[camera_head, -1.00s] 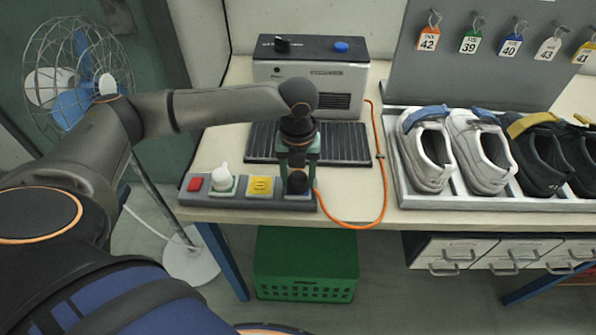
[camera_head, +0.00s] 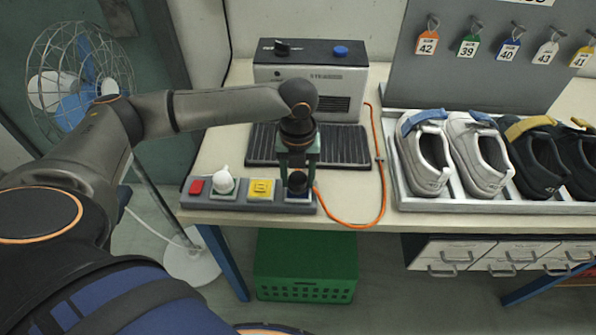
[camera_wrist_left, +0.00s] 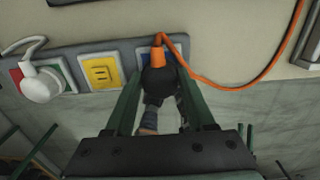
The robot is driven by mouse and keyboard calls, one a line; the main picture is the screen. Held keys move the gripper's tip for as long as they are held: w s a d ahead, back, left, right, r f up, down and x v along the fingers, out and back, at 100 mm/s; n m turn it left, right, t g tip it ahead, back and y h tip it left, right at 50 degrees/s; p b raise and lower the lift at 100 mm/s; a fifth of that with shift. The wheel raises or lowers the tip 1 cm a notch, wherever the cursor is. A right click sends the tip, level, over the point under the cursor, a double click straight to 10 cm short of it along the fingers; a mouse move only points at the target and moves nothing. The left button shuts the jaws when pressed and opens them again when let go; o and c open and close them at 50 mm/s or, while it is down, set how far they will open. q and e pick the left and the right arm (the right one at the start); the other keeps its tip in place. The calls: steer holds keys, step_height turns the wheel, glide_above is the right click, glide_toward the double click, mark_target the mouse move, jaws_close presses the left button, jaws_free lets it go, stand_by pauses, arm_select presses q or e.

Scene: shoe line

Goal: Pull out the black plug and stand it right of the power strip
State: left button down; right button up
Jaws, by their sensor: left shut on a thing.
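The black plug (camera_head: 297,179) is at the right end of the grey power strip (camera_head: 233,203), over a blue socket (camera_head: 298,194). Its orange cord end shows in the left wrist view, where the dark plug body (camera_wrist_left: 158,82) sits between the two green fingers. My left gripper (camera_head: 299,172) points down from above and is shut on the plug. I cannot tell whether the plug's pins are still in the socket. My right gripper is not in view.
A white plug (camera_head: 224,181) and a yellow socket (camera_head: 261,189) are left along the strip. The orange cable (camera_head: 384,190) loops over the bench to the grey machine (camera_head: 310,84).

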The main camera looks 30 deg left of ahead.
mark_target(298, 176)
arm_select(q)
steer(key=shift+r+p, duration=1.05)
steer(key=shift+p, duration=0.1)
steer(key=shift+r, duration=1.45)
